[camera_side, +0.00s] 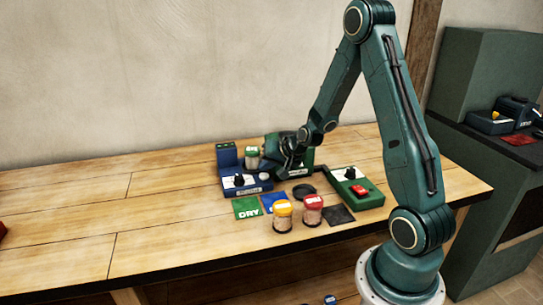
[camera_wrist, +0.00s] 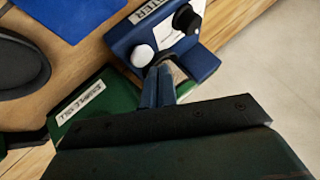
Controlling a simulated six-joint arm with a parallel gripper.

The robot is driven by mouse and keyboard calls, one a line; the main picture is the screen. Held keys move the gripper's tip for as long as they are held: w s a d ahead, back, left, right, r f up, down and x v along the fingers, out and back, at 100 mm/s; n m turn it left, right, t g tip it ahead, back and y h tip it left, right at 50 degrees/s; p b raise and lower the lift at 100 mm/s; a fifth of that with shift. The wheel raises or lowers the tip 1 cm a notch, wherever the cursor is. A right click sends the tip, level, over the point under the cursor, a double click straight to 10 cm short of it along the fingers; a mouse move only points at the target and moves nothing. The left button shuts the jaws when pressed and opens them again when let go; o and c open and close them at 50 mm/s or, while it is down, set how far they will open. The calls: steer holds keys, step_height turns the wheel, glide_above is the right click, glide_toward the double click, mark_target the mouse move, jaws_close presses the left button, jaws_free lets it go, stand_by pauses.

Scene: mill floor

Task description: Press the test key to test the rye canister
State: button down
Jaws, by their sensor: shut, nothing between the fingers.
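The blue tester (camera_side: 240,193) stands mid-table, with a black knob and a white round key (camera_wrist: 141,55). The key also shows in the side view (camera_side: 264,176). My gripper (camera_wrist: 160,74) is shut and empty, its tips close beside the key; I cannot tell if they touch it. In the side view my gripper (camera_side: 286,171) hangs over the tester's right side. A canister with a pale green lid (camera_side: 252,152) stands at the tester, behind the knob. I cannot read which is rye.
A green box (camera_side: 370,198) with a knob and red key stands right. A green labelled unit (camera_wrist: 95,97) lies beside my fingers. A green DRY mat (camera_side: 247,208), a blue mat (camera_side: 270,201), a black mat (camera_side: 339,215) and a dark disc (camera_wrist: 20,62) lie around.

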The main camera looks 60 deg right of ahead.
mark_target(267, 177)
steer(key=shift+f, duration=0.1)
stand_by(0.3)
steer(key=shift+f, duration=0.35)
steer(key=shift+f, duration=0.5)
stand_by(1.1)
steer(key=shift+r, duration=0.95)
stand_by(0.4)
steer(key=shift+r, duration=2.5)
